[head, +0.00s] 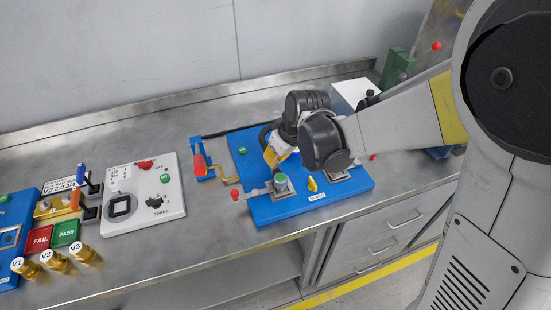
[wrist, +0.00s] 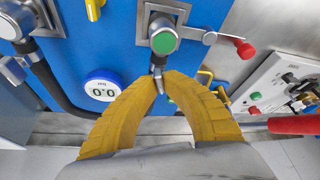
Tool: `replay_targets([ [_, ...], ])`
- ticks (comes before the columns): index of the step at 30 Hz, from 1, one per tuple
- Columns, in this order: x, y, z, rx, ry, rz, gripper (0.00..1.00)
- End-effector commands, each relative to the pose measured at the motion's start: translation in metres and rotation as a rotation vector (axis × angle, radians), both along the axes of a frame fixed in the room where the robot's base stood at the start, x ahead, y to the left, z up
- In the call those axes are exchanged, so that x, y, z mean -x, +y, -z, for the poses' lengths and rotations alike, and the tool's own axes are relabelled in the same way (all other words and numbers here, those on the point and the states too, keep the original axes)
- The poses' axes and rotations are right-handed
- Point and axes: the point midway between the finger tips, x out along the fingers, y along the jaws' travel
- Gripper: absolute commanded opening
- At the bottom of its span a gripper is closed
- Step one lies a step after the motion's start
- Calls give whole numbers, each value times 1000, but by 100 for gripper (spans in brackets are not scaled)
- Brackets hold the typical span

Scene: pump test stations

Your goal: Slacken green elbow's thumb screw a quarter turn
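The green-capped elbow (wrist: 164,40) sits on a metal plate on the blue station board (wrist: 110,45). It also shows in the head view (head: 281,182). A small grey thumb screw (wrist: 158,76) sticks out from the elbow's base towards my gripper (wrist: 161,80). My gripper's two yellow fingers converge on the thumb screw from both sides, with their tips close together and the screw between them. They look shut on it, though the contact is partly hidden.
A red-knobbed lever (wrist: 245,49) extends right of the elbow in the wrist view. A round 0.0 gauge (wrist: 102,88) and a black hose (wrist: 50,85) lie to the left. A white panel (head: 144,194), FAIL tile (head: 38,240) and PASS tile (head: 66,233) stand further left in the head view.

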Motion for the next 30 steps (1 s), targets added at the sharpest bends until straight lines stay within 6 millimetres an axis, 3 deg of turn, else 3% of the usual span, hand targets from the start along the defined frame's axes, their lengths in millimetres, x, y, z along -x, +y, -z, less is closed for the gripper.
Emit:
replay_targets([
  [30, 0, 0, 0, 0, 1, -921, 0],
])
